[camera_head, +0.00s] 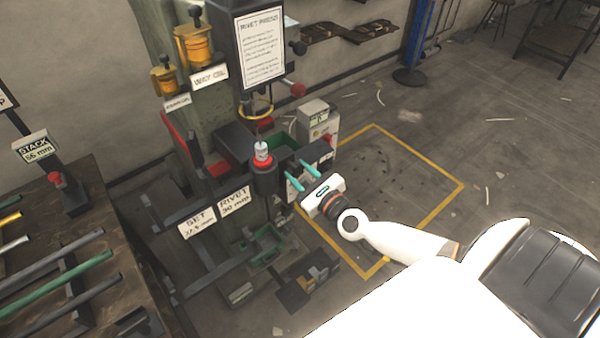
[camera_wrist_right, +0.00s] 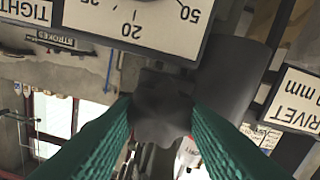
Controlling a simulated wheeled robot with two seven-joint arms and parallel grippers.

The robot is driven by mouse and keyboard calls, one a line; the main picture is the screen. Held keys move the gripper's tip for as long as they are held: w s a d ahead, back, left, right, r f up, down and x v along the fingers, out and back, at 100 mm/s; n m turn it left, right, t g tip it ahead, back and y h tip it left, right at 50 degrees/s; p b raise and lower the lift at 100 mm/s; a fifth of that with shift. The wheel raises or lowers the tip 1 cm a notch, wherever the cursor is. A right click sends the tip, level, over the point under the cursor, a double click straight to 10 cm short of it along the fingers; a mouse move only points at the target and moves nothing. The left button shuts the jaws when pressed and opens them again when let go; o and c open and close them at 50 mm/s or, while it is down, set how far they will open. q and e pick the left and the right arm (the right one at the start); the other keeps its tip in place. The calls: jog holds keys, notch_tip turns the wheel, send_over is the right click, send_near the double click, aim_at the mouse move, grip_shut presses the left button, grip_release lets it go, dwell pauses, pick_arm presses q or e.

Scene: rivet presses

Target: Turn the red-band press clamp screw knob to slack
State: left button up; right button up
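The red-band press stands in the middle of the head view, with a red band (camera_head: 263,160) around a dark cylinder under a pale cap. My right gripper (camera_head: 297,172) is at its right side. The teal fingers are apart and point toward the press. In the right wrist view the two fingertips (camera_wrist_right: 160,108) lie on either side of a dark, lobed knob (camera_wrist_right: 160,122), very close to its edges. Contact is hard to tell. A white scale plate (camera_wrist_right: 135,25), upside down, shows numbers above the knob. A "TIGHT" label (camera_wrist_right: 25,10) is beside it. My left gripper is out of view.
A rivet sign (camera_head: 235,202) and a set sign (camera_head: 197,222) hang on the press's left front. A workbench with rods (camera_head: 60,275) fills the lower left. A grey box (camera_head: 318,118) is behind the gripper. Yellow-marked floor (camera_head: 415,190) at right is open.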

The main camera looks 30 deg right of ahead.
jog(key=c, duration=0.3)
jog(key=shift+c, duration=0.2)
